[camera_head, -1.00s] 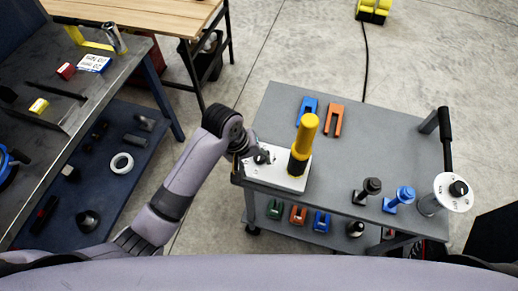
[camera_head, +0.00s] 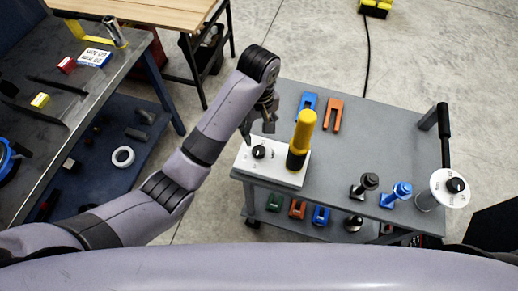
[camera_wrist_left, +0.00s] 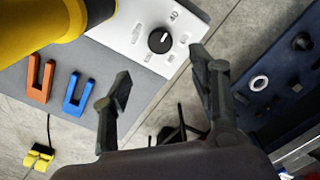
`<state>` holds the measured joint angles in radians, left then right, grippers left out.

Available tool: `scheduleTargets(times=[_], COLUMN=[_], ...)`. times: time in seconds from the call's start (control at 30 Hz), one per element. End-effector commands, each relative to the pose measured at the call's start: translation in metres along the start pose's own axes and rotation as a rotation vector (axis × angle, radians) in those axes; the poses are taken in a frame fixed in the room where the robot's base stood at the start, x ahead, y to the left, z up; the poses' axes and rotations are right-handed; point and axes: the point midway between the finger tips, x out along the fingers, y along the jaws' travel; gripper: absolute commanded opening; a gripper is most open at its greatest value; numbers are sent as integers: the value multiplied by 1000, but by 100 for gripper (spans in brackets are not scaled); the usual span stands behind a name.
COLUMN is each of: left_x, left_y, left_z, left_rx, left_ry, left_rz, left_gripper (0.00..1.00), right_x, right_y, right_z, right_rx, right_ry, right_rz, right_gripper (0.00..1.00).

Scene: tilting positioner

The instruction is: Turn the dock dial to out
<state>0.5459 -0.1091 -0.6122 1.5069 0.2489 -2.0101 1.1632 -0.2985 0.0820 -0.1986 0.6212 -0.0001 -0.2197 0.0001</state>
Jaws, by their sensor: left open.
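A black dial knob (camera_head: 258,152) sits on a white plate (camera_head: 290,179) on the grey cart. In the left wrist view the black knob (camera_wrist_left: 160,40) has small printed marks around it, too small to read surely. A yellow-topped post with a black base (camera_head: 302,138) stands on the same plate, right of the knob. My left gripper (camera_head: 258,130) is open and empty, just beyond the knob and apart from it. In the left wrist view its two spread fingers (camera_wrist_left: 160,68) show below the knob. My right gripper is out of view.
The cart top (camera_head: 385,140) also holds a blue fork piece (camera_head: 307,104), an orange one (camera_head: 333,114), a black peg (camera_head: 365,185), a blue peg (camera_head: 398,195) and a round white dial disc (camera_head: 447,197) beside a dark handle. A dark workbench (camera_head: 60,110) stands left.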

Motion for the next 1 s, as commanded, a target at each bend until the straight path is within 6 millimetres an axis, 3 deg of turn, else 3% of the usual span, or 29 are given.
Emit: scheduleTargets(times=[0.1, 0.5, 0.7, 1.0], left_x=[29, 100, 113, 114], left_y=[-1, 0, 0, 0], left_z=[0, -1, -1, -1], left_rx=[1, 1, 1, 1], left_ry=[-2, 1, 2, 2], left_rz=[-4, -1, 1, 2], left_gripper=[54, 54, 54, 52], right_x=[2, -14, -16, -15], right_y=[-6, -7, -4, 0], right_z=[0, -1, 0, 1], right_rx=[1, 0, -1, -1], right_ry=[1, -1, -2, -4], right_rz=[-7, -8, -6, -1], right_gripper=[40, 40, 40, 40])
